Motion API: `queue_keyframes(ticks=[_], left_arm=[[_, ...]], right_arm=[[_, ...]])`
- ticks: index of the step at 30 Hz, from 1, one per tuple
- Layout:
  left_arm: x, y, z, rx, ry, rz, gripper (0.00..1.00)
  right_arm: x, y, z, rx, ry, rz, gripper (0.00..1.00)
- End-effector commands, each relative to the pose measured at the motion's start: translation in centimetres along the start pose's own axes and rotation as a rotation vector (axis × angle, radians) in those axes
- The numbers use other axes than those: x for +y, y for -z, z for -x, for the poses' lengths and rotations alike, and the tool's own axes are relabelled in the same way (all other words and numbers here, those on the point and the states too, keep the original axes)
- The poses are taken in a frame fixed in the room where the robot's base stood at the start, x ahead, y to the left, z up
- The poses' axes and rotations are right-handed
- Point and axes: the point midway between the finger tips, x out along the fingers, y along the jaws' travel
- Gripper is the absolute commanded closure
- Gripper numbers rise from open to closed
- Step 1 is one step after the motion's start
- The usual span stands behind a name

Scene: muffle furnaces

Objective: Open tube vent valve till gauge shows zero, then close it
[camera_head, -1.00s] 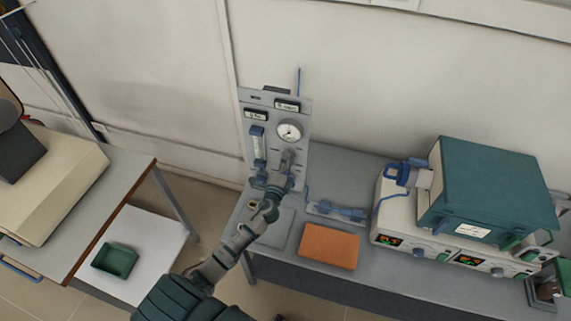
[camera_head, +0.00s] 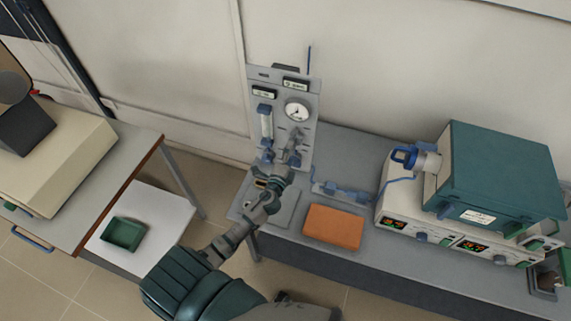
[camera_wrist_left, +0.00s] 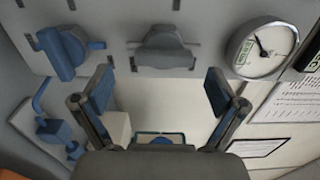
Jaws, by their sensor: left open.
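A grey upright panel (camera_head: 310,92) on the bench carries a round white pressure gauge (camera_head: 297,110) with a dark needle; its scale is too small to read. The gauge also shows at the right in the left wrist view (camera_wrist_left: 267,48). There, a grey valve handle (camera_wrist_left: 163,48) sits in the middle, beside the gauge, and a blue valve (camera_wrist_left: 65,52) sits at the left. My left gripper (camera_wrist_left: 159,90) is open and empty, its two blue-padded fingers apart on either side of the grey handle's line. In the head view it (camera_head: 283,168) hides part of the lower panel.
An orange pad (camera_head: 333,227) and blue tube fittings (camera_head: 343,191) lie on the bench right of my arm. A teal furnace (camera_head: 497,178) on a white control base stands further right. A green tray (camera_head: 124,234) sits on a white lower shelf at left.

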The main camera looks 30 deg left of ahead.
Motion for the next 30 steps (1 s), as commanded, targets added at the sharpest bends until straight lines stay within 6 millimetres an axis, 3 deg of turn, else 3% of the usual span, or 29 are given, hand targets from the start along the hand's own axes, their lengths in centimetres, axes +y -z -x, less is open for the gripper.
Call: queue_keyframes(ticks=[6, 12, 30], left_arm=[[0.2, 0.1, 4.8, 0.000, -0.004, 0.000, 0.04], [0.2, 0.1, 7.0, 0.001, -0.003, -0.001, 0.04], [0.2, 0.1, 7.4, -0.002, -0.005, 0.003, 0.04]], right_arm=[[-0.1, 0.0, 0.0, 0.000, 0.001, 0.000, 0.60], [-0.1, 0.0, 0.0, -0.001, 0.001, 0.000, 0.60], [-0.1, 0.0, 0.0, 0.000, 0.001, -0.001, 0.60]])
